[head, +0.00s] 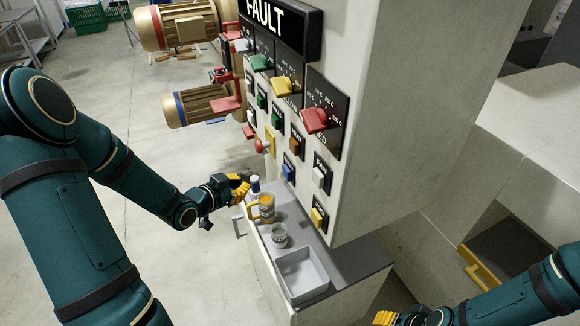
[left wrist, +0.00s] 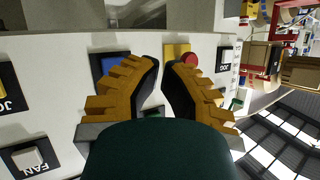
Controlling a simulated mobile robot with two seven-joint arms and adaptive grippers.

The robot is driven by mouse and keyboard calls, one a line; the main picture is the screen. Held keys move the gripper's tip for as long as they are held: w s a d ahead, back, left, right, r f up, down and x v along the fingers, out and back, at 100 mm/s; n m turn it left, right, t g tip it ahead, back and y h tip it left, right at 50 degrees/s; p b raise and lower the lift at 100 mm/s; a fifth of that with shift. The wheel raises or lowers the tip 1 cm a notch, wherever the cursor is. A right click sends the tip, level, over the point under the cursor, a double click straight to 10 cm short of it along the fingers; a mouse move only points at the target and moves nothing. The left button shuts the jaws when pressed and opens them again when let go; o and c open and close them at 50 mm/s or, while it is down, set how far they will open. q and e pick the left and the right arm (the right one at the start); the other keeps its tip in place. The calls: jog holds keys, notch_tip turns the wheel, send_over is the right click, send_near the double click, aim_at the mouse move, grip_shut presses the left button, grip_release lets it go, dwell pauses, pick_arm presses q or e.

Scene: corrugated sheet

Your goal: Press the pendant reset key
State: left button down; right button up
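The control panel (head: 385,90) bears several small keys under a FAULT sign. I cannot read which one is the pendant reset key. A blue key (head: 288,173) sits low on the panel; in the left wrist view a blue key (left wrist: 103,62) is partly hidden behind a finger. My left gripper (head: 241,186) is left of the panel's lower keys, above the ledge. In the left wrist view, the left fingertips (left wrist: 161,64) nearly meet, with a thin gap and nothing held, facing the panel. My right gripper (head: 388,319) is at the bottom edge, mostly cut off.
A red knob on a yellow plate (head: 265,146) is near the left gripper and also shows in the left wrist view (left wrist: 190,61). The ledge carries an amber mug (head: 267,207), a clear cup (head: 279,236) and a grey tray (head: 302,274). Open floor lies left.

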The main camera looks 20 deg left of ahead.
aim_at(286, 173)
dwell(0.4)
pick_arm(q)
jog(key=w+d+b, duration=0.3)
jog(key=w+d, duration=0.2)
jog(key=w, duration=0.1)
jog(key=shift+w+d, duration=0.35)
dwell(0.3)
dwell(1.2)
jog(key=shift+w+d+b, duration=0.3)
jog(key=shift+w+b, duration=0.05)
jog(key=shift+b, duration=0.1)
jog(key=shift+w+d+b, duration=0.25)
jog(key=shift+w+b, duration=0.05)
jog(key=shift+b, duration=0.05)
dwell(0.9)
jog(key=shift+s+a+r, duration=0.1)
jog(key=shift+s+a, duration=0.45)
jog(key=shift+s, duration=0.1)
